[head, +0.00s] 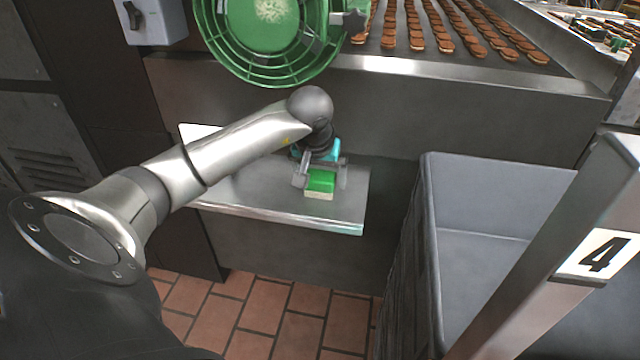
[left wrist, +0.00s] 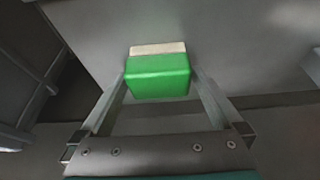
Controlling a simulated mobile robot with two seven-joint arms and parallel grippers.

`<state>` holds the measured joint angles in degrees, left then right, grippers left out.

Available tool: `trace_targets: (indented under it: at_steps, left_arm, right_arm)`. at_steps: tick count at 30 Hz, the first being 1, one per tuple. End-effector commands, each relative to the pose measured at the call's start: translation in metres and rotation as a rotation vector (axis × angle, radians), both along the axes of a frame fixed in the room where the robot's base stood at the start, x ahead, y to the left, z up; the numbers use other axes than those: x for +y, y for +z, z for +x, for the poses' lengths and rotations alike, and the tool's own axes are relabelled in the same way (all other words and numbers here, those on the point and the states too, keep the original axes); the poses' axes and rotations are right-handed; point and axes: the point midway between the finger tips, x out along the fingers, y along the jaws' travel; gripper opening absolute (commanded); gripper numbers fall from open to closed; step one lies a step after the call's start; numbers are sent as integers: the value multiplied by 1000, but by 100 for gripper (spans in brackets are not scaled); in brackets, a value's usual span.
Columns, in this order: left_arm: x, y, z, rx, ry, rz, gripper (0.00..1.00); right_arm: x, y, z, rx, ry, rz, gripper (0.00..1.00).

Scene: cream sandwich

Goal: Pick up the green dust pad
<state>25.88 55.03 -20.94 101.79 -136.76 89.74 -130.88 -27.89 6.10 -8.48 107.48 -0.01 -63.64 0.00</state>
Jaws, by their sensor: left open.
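The green dust pad (head: 321,182) is a small block with a green body and a pale cream layer along one side. It rests on a grey metal shelf (head: 255,190), near the shelf's front right part. It also shows in the left wrist view (left wrist: 158,76). My left gripper (head: 321,178) is open at the pad, coming from behind and above it. In the left wrist view the two fingers of the left gripper (left wrist: 160,95) reach toward the pad's left and right sides. I cannot tell whether they touch it. My right gripper is not in view.
A green round fan (head: 268,30) stands above the shelf at the back. A conveyor (head: 480,72) with rows of brown biscuits runs behind. A large grey bin (head: 428,230) stands right of the shelf, beside a post marked 4 (head: 560,250). Tiled floor (head: 270,310) lies below.

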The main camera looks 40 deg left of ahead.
Motion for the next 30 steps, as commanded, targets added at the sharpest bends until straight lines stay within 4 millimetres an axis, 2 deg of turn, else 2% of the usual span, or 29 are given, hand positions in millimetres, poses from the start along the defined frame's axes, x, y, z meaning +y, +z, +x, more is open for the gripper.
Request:
trace_targets:
  at_steps: [2, 23, 30]
  left_arm:
    - [0, 0, 0, 0, 0, 0, 96]
    - [0, 1, 0, 0, 0, 0, 17]
    - [0, 2, 0, 0, 0, 1, 16]
  right_arm:
    - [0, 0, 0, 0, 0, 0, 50]
    - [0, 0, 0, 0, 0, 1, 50]
    - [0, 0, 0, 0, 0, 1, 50]
